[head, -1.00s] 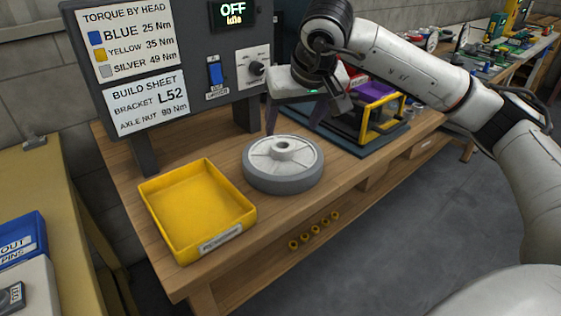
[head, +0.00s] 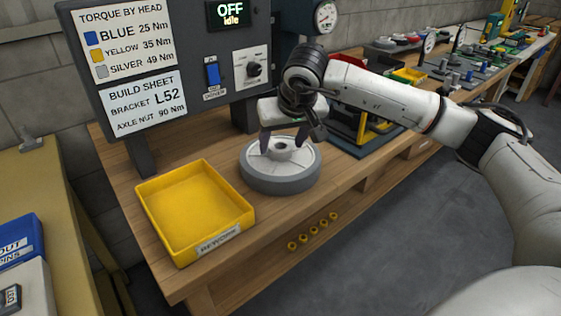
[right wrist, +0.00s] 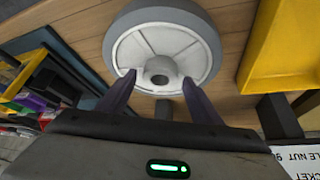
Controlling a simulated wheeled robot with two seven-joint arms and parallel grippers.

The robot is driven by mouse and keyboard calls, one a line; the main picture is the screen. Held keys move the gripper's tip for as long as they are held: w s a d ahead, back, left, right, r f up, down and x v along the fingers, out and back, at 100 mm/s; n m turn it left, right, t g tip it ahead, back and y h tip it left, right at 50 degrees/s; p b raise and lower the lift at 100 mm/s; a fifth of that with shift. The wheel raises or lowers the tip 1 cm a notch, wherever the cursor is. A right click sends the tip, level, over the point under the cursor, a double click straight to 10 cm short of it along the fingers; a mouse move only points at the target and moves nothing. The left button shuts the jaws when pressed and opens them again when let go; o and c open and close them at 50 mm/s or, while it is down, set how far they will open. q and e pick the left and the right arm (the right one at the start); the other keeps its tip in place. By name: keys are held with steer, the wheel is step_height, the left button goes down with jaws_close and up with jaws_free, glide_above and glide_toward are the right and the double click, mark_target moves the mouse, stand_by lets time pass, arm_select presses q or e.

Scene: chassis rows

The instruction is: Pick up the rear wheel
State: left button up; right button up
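The rear wheel (head: 280,181), grey-tyred with a pale spoked hub, lies flat on the wooden bench in the head view. It also shows in the right wrist view (right wrist: 203,22), its hub between the fingertips in the picture. My right gripper (head: 284,150) is over the wheel, pointing down, with dark fingers spread to either side of the hub. In the right wrist view my right gripper (right wrist: 157,82) is open and empty. Whether the fingertips touch the wheel, I cannot tell. My left gripper is not in view.
A yellow tray (head: 238,236) labelled rework stands left of the wheel and is empty. Behind stands a dark panel (head: 175,104) with signs and switches. A dark mat with a yellow-framed fixture (head: 372,133) lies to the right. Bare wood shows in front of the wheel.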

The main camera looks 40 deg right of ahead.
jaws_close()
steer(key=shift+w+r, duration=0.1)
steer(key=shift+r, duration=0.1)
